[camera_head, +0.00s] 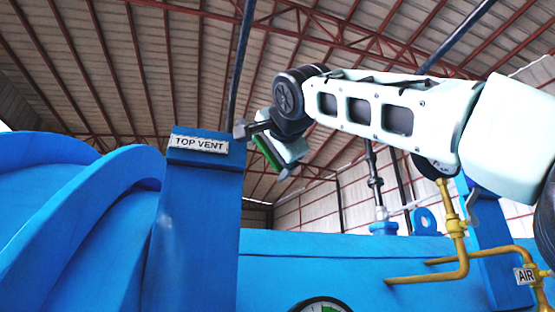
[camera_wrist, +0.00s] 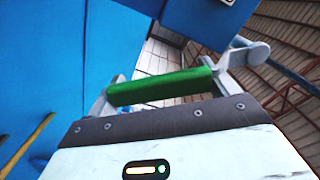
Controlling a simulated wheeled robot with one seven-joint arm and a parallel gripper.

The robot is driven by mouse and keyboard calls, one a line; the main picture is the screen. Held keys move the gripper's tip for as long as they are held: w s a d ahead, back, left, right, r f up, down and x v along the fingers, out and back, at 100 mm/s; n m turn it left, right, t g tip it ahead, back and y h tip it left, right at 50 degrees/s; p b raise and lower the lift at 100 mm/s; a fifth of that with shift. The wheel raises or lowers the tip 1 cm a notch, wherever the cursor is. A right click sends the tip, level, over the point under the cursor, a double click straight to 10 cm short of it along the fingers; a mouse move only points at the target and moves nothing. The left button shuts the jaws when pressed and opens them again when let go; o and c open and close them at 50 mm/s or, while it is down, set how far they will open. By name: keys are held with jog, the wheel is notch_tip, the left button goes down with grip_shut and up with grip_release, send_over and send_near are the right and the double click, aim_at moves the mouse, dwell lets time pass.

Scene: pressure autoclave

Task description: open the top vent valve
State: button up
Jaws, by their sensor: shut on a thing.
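The "TOP VENT" label (camera_head: 199,144) is fixed on a blue upright post (camera_head: 195,230) in the head view. A green valve handle (camera_head: 268,156) shows just right of the post's top. My gripper (camera_head: 272,146) is at this handle and shut on it. In the wrist view the green handle (camera_wrist: 160,88) lies across, close in front of my gripper (camera_wrist: 175,82), with grey metal parts at both ends. The valve body behind the handle is mostly hidden, and its opening angle cannot be told.
Large blue curved vessel parts (camera_head: 80,210) stand left of the post. Yellow pipes (camera_head: 455,230) with an "AIR" label (camera_head: 525,275) are at the right. A gauge (camera_head: 320,305) shows at the bottom edge. Open space lies above, under the roof beams.

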jog(key=shift+s+a+f+m+b, duration=0.15)
jog(key=shift+a+f+m+b, duration=0.7)
jog(key=shift+m, duration=0.45)
jog(key=shift+a+r, duration=0.1)
jog(key=shift+a, duration=0.05)
jog(key=o, duration=1.2)
jog(key=shift+s, duration=0.1)
jog(key=s+d+b, duration=0.1)
jog(key=s+b, duration=0.2)
jog(key=s, duration=0.5)
jog(key=s+d+b, duration=0.2)
jog(key=s+b, duration=0.1)
jog(key=s, duration=0.6)
jog(key=shift+d, duration=0.25)
